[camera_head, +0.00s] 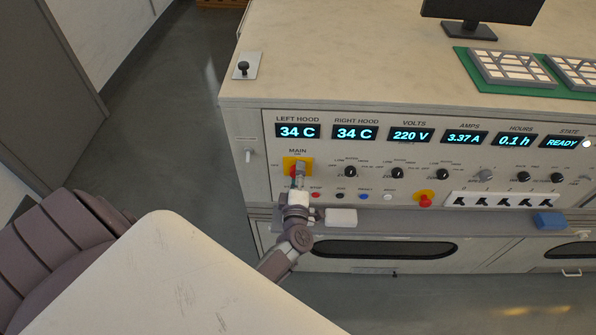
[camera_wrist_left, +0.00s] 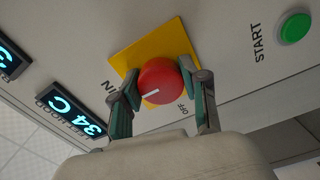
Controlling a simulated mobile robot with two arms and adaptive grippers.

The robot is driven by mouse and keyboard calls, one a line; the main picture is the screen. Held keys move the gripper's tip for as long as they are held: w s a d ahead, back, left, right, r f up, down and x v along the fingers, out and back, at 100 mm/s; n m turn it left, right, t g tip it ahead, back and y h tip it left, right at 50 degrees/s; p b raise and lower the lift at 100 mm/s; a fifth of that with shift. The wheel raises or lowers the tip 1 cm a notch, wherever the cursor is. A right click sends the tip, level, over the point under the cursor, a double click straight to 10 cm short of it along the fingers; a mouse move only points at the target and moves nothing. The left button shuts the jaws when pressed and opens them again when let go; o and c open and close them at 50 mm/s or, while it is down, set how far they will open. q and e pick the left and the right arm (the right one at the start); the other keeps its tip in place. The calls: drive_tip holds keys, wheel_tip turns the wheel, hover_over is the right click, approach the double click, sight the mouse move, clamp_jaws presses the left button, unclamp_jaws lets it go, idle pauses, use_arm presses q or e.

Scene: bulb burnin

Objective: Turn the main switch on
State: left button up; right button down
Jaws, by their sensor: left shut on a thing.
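The main switch is a red round knob (camera_wrist_left: 160,78) with a white line, on a yellow plate (camera_wrist_left: 128,58). Its line points left in the left wrist view, toward the partly hidden MAIN lettering, and not at OFF, printed below the knob. In the head view the yellow plate (camera_head: 289,160) is at the panel's left, under the MAIN label; the knob is mostly hidden by my gripper. My left gripper (camera_wrist_left: 165,92) is shut on the knob, one finger on each side. It also shows in the head view (camera_head: 299,178). My right gripper is not in view.
Lit displays (camera_head: 298,131) above read 34 C, 34 C, 220 V, 3.37 A, 0.1 h and READY. Small buttons (camera_head: 340,195), a red emergency-style knob (camera_head: 425,200) and black toggles (camera_head: 495,201) lie to the right. A green START button (camera_wrist_left: 294,28) is near.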

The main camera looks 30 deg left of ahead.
use_arm(q)
drive_tip(key=shift+f, duration=0.15)
drive_tip(key=o, duration=1.1)
drive_tip(key=shift+o, duration=0.2)
drive_tip(key=v, duration=1.2)
drive_tip(key=shift+s, duration=0.1)
